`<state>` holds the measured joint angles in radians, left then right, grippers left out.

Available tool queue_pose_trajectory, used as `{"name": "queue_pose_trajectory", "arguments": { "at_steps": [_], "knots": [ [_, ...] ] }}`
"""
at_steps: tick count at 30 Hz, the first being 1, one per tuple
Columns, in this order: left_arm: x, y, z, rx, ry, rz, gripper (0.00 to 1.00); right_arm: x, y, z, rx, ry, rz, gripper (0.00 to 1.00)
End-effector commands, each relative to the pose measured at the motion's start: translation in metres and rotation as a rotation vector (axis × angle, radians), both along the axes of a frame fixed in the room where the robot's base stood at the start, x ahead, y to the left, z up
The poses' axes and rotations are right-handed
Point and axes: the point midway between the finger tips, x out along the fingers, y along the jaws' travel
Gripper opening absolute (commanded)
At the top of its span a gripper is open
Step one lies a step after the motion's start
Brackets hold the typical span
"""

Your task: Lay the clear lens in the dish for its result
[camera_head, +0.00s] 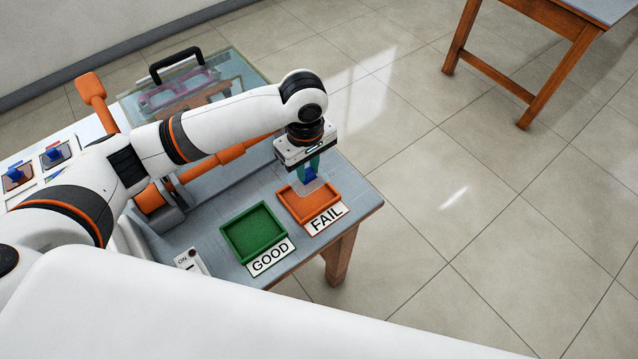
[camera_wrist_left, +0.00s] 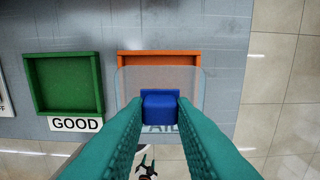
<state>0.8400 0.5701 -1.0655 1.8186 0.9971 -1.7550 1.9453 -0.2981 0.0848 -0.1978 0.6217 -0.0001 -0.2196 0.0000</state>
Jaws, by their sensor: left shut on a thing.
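The clear lens (camera_head: 316,187) is a see-through plate with a blue grip block (camera_wrist_left: 160,104). My left gripper (camera_head: 311,173) is shut on the blue block, its teal fingers pointing down. The lens is over the orange dish (camera_head: 326,206), which has a FAIL label in front. In the left wrist view the clear plate (camera_wrist_left: 190,84) covers most of the orange dish (camera_wrist_left: 158,55); I cannot tell the gap between them. The green dish (camera_head: 255,232), labelled GOOD, is empty beside it.
Both dishes stand on a grey-topped table (camera_head: 355,193) near its right edge. A clear-lidded case (camera_head: 190,82) with a black handle and blue blocks (camera_head: 55,155) lie further left. Tiled floor is beyond.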

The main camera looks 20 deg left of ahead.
Motion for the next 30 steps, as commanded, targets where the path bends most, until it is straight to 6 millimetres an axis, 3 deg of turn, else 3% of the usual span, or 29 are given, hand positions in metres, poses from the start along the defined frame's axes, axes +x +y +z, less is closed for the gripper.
{"name": "queue_pose_trajectory", "arguments": {
  "at_steps": [6, 16, 28, 29, 30],
  "knots": [
    [0.000, 0.000, -0.033, 0.001, 0.001, 0.001, 0.01, -0.010, 0.014, -0.001, 0.016, 0.014, 0.001, 0.49],
    [0.000, 0.000, -0.069, 0.001, 0.001, 0.000, 0.01, -0.004, 0.006, -0.002, 0.007, 0.008, 0.003, 0.49],
    [0.000, -0.001, -0.075, -0.001, 0.000, -0.001, 0.01, -0.003, 0.002, 0.001, 0.003, 0.005, -0.001, 0.49],
    [0.000, 0.000, -0.076, -0.001, -0.002, -0.001, 0.28, -0.003, 0.003, 0.000, 0.003, 0.005, -0.001, 0.49],
    [0.000, 0.000, -0.076, -0.001, -0.002, -0.001, 0.34, -0.003, 0.003, -0.001, 0.003, 0.005, -0.001, 0.49]
  ]
}}
